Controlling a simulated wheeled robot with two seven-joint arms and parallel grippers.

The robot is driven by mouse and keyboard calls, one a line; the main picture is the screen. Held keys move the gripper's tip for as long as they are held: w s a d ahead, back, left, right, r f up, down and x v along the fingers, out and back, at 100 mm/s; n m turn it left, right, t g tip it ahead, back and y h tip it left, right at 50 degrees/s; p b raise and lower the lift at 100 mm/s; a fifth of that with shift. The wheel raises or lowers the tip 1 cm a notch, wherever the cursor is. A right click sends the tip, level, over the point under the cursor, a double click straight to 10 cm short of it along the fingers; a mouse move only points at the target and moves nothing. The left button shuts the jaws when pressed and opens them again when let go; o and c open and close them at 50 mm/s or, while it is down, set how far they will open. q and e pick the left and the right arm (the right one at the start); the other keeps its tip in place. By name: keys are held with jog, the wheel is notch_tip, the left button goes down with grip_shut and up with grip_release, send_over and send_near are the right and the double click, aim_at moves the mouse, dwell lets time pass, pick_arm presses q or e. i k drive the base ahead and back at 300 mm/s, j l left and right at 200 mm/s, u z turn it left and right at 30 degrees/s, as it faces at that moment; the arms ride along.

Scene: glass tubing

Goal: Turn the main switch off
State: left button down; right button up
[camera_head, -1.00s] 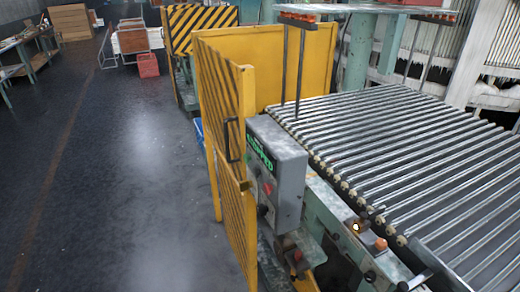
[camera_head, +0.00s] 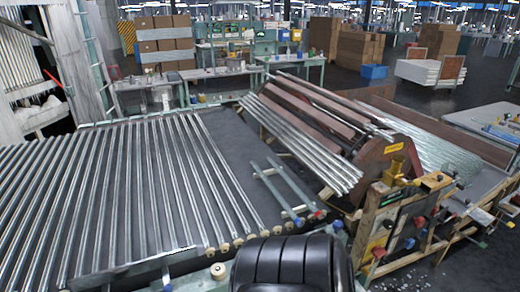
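I see no main switch that I can identify in the head view. The grey control box with the green sign, seen one second ago, is out of view. Neither of my grippers is in view.
A long bed of glass tubes (camera_head: 110,190) fills the left. A reddish-brown machine (camera_head: 375,155) with sloping tubes stands at centre right, with a wooden frame (camera_head: 400,225) in front. A black ribbed, rounded form (camera_head: 290,265) shows at the bottom centre. Dark open floor (camera_head: 385,95) lies behind.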

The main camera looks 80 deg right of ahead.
aim_at(378, 252)
jog(key=z, duration=3.45)
jog(key=l+z, duration=0.1)
jog(key=l, duration=0.3)
jog(key=i+l+z, duration=0.15)
jog(key=l, duration=0.25)
jog(key=k, duration=0.05)
